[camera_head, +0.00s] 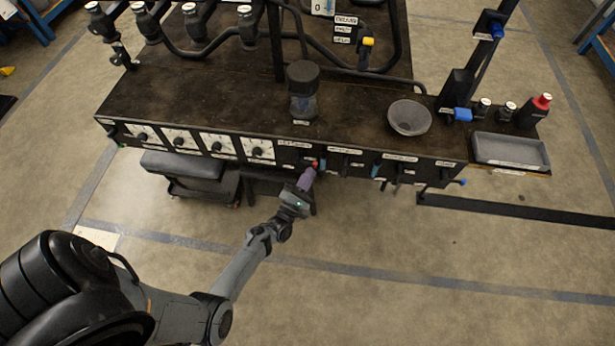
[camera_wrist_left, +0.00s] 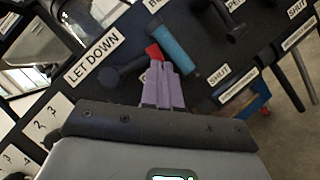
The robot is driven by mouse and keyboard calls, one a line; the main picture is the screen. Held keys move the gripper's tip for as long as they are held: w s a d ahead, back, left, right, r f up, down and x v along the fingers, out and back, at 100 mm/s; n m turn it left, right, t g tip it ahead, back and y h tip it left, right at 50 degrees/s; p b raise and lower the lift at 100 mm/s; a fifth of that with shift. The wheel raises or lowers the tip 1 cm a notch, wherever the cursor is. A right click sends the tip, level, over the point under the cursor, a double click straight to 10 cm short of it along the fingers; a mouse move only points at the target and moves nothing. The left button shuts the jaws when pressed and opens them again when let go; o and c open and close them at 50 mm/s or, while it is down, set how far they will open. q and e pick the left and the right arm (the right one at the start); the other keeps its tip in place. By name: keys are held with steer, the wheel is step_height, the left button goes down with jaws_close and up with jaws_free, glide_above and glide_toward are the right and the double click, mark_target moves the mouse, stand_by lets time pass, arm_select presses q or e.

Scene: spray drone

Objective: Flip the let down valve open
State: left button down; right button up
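The let down valve (camera_wrist_left: 120,74) is a dark round hub with a short lever in the left wrist view, under the "LET DOWN" label (camera_wrist_left: 93,60). A red piece (camera_wrist_left: 153,52), apparently the tip of its lever, shows just beyond the fingertips of my left gripper (camera_wrist_left: 161,68). In the head view the red piece (camera_head: 315,164) is at the bench's front panel, with my left gripper (camera_head: 309,174) right at it. The purple fingers look close together; whether they pinch the red piece is hidden. My right gripper is in neither view.
A blue handle (camera_wrist_left: 175,45) is close beside the fingers on the right. More dark levers and labels continue along the front panel (camera_head: 350,163). Dials (camera_head: 220,146) are to the left. The floor in front is clear.

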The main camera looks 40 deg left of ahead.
arm_select(q)
steer(key=shift+r, duration=0.1)
stand_by(0.7)
